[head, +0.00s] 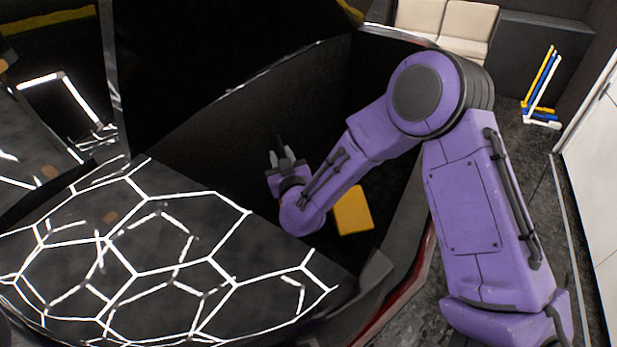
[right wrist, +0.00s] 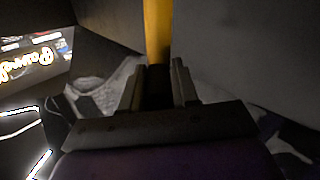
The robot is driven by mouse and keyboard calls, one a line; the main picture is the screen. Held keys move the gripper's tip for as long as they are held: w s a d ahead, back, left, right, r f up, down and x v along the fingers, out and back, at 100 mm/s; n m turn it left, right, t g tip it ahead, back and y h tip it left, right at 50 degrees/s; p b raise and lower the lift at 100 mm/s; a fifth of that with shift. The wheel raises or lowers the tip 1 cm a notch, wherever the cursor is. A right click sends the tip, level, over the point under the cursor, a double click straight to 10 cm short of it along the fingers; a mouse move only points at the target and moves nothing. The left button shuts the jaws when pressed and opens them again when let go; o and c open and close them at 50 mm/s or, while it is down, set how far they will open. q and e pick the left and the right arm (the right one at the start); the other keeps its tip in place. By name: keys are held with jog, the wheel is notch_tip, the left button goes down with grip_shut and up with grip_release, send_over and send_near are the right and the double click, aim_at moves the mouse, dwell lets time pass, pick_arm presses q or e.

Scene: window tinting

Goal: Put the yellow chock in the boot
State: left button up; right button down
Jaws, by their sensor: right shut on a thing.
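My right gripper (head: 283,158) is over the open boot (head: 245,125), its fingers pointing away from me. In the right wrist view my right gripper (right wrist: 157,85) is shut with the yellow chock (right wrist: 157,30) lined up between its fingers, showing as a narrow upright strip. In the head view a yellow block (head: 353,210) shows low in the boot, partly behind my right forearm. I cannot tell whether it is the same piece. My left gripper is not in view.
The dark car panel (head: 150,255) left of the boot reflects bright hexagon lights. Cream seats (head: 465,22) and a rack with yellow, blue and white bars (head: 541,95) stand at the back right. Bare floor (head: 535,185) runs along the right.

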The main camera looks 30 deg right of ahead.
notch_tip(320, 180, down, 8)
jog(key=c, duration=0.8)
grip_release()
jog(key=shift+f, duration=0.1)
jog(key=shift+c, duration=0.2)
jog(key=v, duration=0.7)
jog(key=shift+s+p, duration=0.25)
jog(key=shift+p, duration=0.1)
jog(key=shift+d, duration=0.1)
